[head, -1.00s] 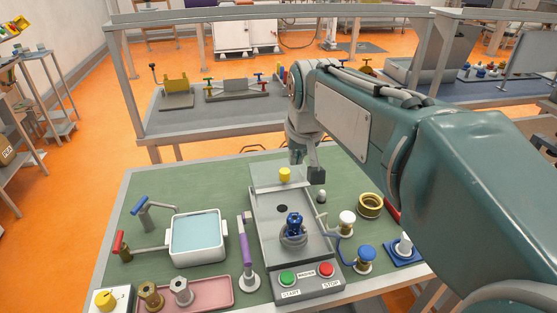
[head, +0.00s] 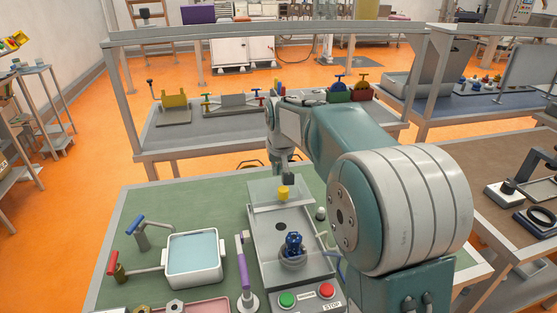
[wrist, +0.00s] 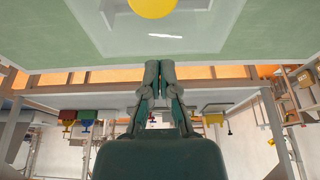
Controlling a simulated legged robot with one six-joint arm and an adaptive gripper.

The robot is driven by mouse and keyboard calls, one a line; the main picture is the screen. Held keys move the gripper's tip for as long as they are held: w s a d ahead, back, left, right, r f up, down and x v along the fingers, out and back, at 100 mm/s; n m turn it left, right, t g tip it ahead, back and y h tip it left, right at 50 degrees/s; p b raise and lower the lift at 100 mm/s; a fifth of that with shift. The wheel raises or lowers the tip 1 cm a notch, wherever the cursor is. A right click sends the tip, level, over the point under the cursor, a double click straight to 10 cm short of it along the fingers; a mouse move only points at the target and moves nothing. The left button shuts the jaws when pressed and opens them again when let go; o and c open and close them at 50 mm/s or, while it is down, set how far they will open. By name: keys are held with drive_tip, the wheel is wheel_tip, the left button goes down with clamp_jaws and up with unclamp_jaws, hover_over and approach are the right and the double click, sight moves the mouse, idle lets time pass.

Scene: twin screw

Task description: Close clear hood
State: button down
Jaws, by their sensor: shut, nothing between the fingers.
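The clear hood (head: 262,195) is a see-through panel with a yellow knob (head: 283,192), raised at the far end of the grey washer machine (head: 262,238). The machine's top is uncovered, and a blue part (head: 293,244) sits on it. My gripper (head: 289,178) points down just behind the hood, near the knob. In the wrist view the gripper (wrist: 160,65) has its fingers together and empty, at the edge of the clear panel (wrist: 195,35). The yellow knob (wrist: 152,6) is cut by the top edge there. I cannot tell whether the fingers touch the hood.
A white basin (head: 194,259) with bluish contents, a red-handled tap (head: 113,262) and a purple-handled tool (head: 243,262) stand left of the machine. Green (head: 287,299) and red (head: 327,290) buttons are at its front. A second bench (head: 215,130) stands behind. My arm hides the table's right side.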

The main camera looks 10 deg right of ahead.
sight(281, 184)
drive_tip(key=x, duration=0.2)
drive_tip(key=shift+f, duration=0.4)
drive_tip(key=shift+s+r, duration=0.15)
drive_tip(key=shift+s, duration=0.4)
drive_tip(key=shift+s+r, duration=0.15)
drive_tip(key=shift+s, duration=0.45)
drive_tip(key=shift+s+f, duration=0.1)
drive_tip(key=shift+s, duration=0.75)
